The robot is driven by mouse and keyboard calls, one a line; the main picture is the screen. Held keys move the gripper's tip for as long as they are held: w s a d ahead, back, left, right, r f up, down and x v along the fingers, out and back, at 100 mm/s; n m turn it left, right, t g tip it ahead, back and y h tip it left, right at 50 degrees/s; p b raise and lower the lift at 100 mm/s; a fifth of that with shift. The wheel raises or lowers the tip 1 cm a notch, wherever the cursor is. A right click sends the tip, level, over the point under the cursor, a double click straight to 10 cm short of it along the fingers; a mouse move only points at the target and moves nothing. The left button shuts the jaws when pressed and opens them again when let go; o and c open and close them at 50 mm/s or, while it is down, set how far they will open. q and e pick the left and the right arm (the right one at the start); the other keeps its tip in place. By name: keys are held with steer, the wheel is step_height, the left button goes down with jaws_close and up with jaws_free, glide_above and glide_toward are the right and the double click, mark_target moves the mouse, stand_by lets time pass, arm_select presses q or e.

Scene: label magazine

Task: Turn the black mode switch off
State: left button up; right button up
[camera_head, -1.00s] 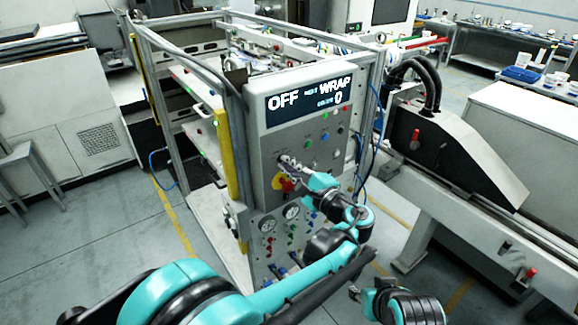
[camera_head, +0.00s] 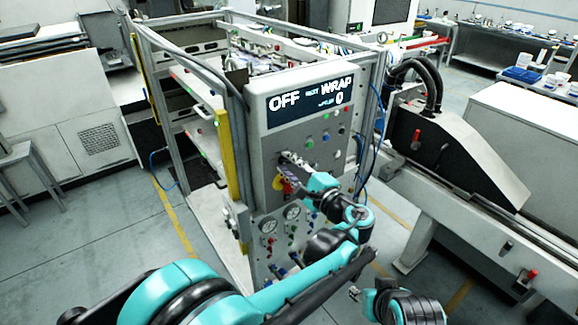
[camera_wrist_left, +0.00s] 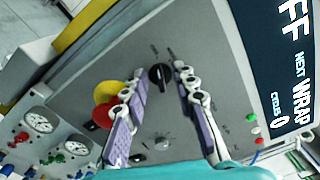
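The black mode switch (camera_wrist_left: 159,77) is a round knob on the grey panel in the left wrist view. My left gripper (camera_wrist_left: 157,66) is open, with its two purple-padded fingers on either side of the knob and a visible gap to each. In the head view the left gripper (camera_head: 287,167) is at the panel front and hides the switch. The panel display (camera_head: 310,98) reads OFF, with WRAP and 0 beside it. My right gripper (camera_head: 355,293) shows only partly, low in the head view, away from the panel.
A red button on a yellow plate (camera_wrist_left: 106,98) lies close beside one finger. A smaller grey knob (camera_wrist_left: 162,143) sits between the fingers, nearer the wrist. Gauges (camera_wrist_left: 40,120) and coloured buttons are nearby. A conveyor machine (camera_head: 455,160) stands to the right.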

mark_target(279, 127)
arm_select(q)
steer(key=shift+s, duration=0.1)
steer(key=shift+r, duration=0.15)
step_height(279, 127, up, 9)
steer(key=shift+f, duration=0.15)
steer(key=shift+r, duration=0.45)
